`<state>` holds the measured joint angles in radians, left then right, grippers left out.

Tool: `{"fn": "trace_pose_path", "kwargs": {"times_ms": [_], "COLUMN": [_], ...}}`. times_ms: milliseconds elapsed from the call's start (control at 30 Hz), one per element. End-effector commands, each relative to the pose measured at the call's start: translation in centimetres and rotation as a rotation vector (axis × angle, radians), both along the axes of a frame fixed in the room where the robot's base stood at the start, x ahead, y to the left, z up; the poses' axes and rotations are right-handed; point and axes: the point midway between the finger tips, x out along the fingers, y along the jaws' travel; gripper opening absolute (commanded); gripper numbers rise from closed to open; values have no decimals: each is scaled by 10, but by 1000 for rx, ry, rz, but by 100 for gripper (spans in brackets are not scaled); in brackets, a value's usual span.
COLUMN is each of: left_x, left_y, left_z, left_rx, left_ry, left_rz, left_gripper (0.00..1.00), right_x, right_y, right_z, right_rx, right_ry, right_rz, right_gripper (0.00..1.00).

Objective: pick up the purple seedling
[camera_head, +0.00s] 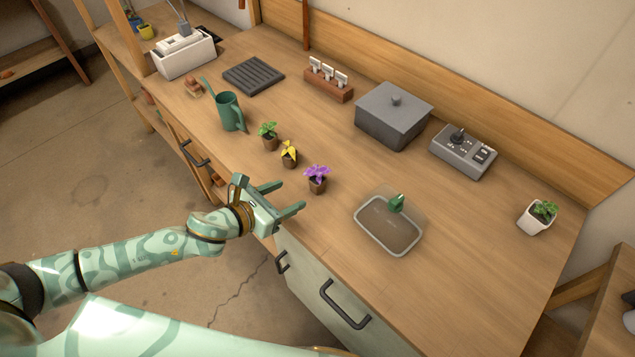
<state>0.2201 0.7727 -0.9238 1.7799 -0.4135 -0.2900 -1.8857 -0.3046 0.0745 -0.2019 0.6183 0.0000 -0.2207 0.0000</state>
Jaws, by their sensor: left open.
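The purple seedling (317,177) stands upright in a small brown pot on the wooden counter, right of the yellow seedling (289,153) and the green seedling (268,135). My left gripper (287,197) is open and empty at the counter's front edge, just left of and nearer than the purple seedling. Its two fingers point right, towards the counter, and the seedling is apart from them. My right gripper does not show.
A clear-lidded tray (360,226) lies to the right of the purple seedling. A green watering can (230,112) stands behind left. A grey lidded box (393,117), a control box (463,152) and a white-potted plant (537,217) stand farther back and right. The front right counter is clear.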

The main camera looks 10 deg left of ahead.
Motion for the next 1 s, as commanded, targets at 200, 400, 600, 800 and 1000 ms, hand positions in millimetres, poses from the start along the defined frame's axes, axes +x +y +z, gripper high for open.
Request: {"fn": "trace_pose_path", "kwargs": {"times_ms": [200, 400, 600, 800, 1000], "left_x": [39, 52, 73, 88, 89], "left_y": [-26, -35, -49, -59, -59], "left_z": [-21, -28, -47, -52, -52], "left_rx": [-3, -3, -5, -3, -3], "left_ry": [0, 2, 3, 3, 3], "left_rz": [2, 2, 2, 2, 2], "left_gripper": [60, 60, 60, 60, 60], "right_x": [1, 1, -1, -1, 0], "right_y": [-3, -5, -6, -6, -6], "right_z": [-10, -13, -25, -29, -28], "right_rx": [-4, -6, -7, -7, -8], "right_ry": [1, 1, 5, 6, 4], "right_rz": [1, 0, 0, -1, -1], "right_gripper": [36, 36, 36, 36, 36]}}
